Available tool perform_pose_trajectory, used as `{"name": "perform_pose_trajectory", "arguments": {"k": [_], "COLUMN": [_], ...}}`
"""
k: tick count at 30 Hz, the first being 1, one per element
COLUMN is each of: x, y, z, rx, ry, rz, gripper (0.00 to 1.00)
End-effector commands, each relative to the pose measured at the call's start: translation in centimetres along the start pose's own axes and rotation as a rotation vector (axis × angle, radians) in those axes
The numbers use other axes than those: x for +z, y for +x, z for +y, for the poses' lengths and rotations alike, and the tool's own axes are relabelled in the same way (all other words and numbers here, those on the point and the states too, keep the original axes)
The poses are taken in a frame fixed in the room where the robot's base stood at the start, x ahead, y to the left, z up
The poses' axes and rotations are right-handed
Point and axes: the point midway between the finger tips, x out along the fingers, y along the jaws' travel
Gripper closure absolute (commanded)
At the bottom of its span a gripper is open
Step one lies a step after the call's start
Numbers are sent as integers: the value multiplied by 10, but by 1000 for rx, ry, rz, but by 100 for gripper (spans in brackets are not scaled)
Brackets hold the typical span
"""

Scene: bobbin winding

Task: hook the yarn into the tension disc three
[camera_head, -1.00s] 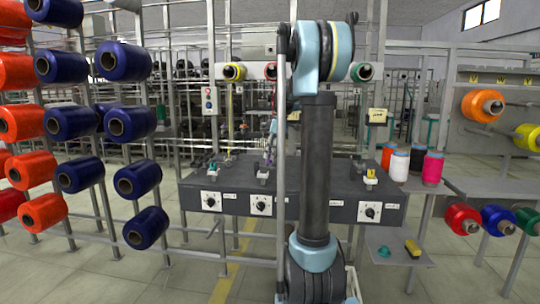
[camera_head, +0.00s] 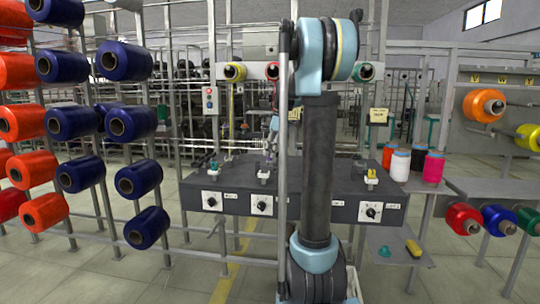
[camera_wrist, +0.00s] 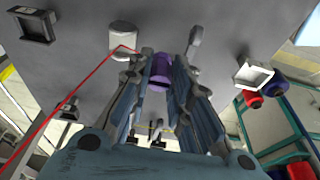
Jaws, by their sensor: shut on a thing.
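My gripper (camera_wrist: 160,62) is shut on a small purple cylinder (camera_wrist: 160,72), which sits between the two fingers in the wrist view. A thin red yarn (camera_wrist: 62,98) rises from the lower left, bends at a pale block (camera_wrist: 122,38) and runs to the fingers. Whether it touches that block is unclear. In the head view the gripper is small and partly hidden by my arm, over the grey bench (camera_head: 320,203). Small fittings on the bench carry teal (camera_head: 213,167) and yellow (camera_head: 371,176) pieces. I cannot tell which is tension disc three.
White, orange and pink cones (camera_head: 433,167) stand at the bench's right. Blue (camera_head: 127,62) and red bobbins fill a rack on the left.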

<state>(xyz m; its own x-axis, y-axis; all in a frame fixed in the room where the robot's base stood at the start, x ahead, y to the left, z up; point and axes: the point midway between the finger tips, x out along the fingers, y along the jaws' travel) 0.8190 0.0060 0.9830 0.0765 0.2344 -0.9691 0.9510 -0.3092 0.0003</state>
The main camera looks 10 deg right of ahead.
Motion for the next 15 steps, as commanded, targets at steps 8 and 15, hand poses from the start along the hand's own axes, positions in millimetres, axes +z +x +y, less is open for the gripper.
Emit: {"name": "perform_pose_trajectory", "arguments": {"k": [8, 15], "x": [-3, -5], "y": [-11, -20], "z": [-2, -4], "rx": [0, 0], "ry": [0, 0], "rz": [0, 0], "gripper": [100, 100]}}
